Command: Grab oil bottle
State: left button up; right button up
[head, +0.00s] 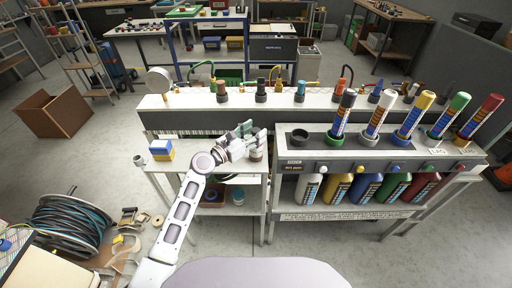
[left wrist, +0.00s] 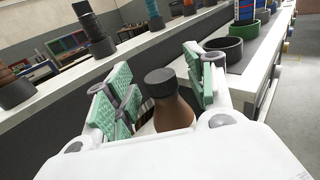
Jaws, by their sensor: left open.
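A brown bottle with a black cap (left wrist: 172,100), which looks like the oil bottle, stands upright between the fingers of my left gripper (left wrist: 160,95) in the left wrist view. The green-padded fingers are open, one on each side, with gaps to the cap. In the head view my left gripper (head: 247,138) reaches over the pale side table. The bottle (head: 256,154) is mostly hidden there behind the gripper. Its lower part is hidden in the left wrist view. My right gripper is not in view.
A grey rack (head: 376,141) with large upright tubes and an empty black ring holder (head: 299,137) stands to the right. A raised ledge with nozzles (head: 190,101) runs behind. Blue and yellow blocks (head: 161,150) sit on the table's left. A hose reel (head: 67,226) lies at lower left.

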pick_arm(q)
jog(key=shift+w+d, duration=0.45)
grip_shut()
dwell(0.4)
